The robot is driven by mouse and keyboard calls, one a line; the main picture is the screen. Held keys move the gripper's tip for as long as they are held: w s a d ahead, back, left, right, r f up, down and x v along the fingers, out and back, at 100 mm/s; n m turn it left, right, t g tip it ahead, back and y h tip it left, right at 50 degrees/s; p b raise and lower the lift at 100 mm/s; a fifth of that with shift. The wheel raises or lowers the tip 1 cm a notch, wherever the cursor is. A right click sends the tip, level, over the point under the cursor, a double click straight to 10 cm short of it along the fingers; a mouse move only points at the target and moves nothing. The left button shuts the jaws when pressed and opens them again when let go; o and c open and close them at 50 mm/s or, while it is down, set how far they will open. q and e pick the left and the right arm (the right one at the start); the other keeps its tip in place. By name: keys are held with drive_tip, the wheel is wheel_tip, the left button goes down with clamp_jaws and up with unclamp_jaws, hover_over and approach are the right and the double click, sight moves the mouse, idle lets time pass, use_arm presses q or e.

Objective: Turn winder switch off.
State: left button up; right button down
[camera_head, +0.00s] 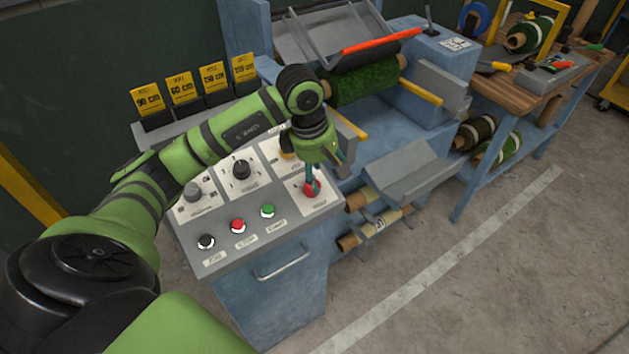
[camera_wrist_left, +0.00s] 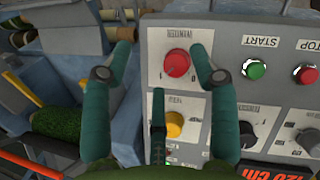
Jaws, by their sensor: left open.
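A grey control panel (camera_head: 215,262) carries several knobs and buttons. My left gripper (camera_head: 325,173) points down over its right end, close to a red knob (camera_head: 312,189). In the left wrist view the open fingers (camera_wrist_left: 161,58) stand on either side of the red knob (camera_wrist_left: 177,63), which lies nearer the right finger. I see no clear contact. A yellow knob (camera_wrist_left: 174,125) is below it, and a black knob (camera_wrist_left: 247,135) is to the right. My right gripper is not in view.
A green START button (camera_head: 268,210), red STOP button (camera_head: 238,226) and black button (camera_head: 206,241) line the panel's front. A turf roll (camera_head: 365,85) lies behind my gripper. A wooden bench (camera_head: 510,88) stands right. The floor in front is clear.

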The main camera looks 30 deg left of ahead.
sight(310, 188)
use_arm(q)
drive_tip(key=a, duration=0.1)
drive_tip(key=a+y, duration=0.1)
drive_tip(key=a, duration=0.1)
drive_tip(key=shift+s+a+r, duration=0.15)
drive_tip(key=shift+r, duration=0.15)
drive_tip(key=f+p, duration=0.1)
drive_tip(key=f, duration=0.2)
drive_tip(key=f+p, duration=0.1)
drive_tip(key=f, duration=0.1)
drive_tip(key=shift+w+f+p, duration=0.25)
drive_tip(key=shift+w+p, duration=0.1)
drive_tip(key=shift+w, duration=0.05)
drive_tip(key=shift+w+f, duration=0.1)
drive_tip(key=shift+f, duration=0.6)
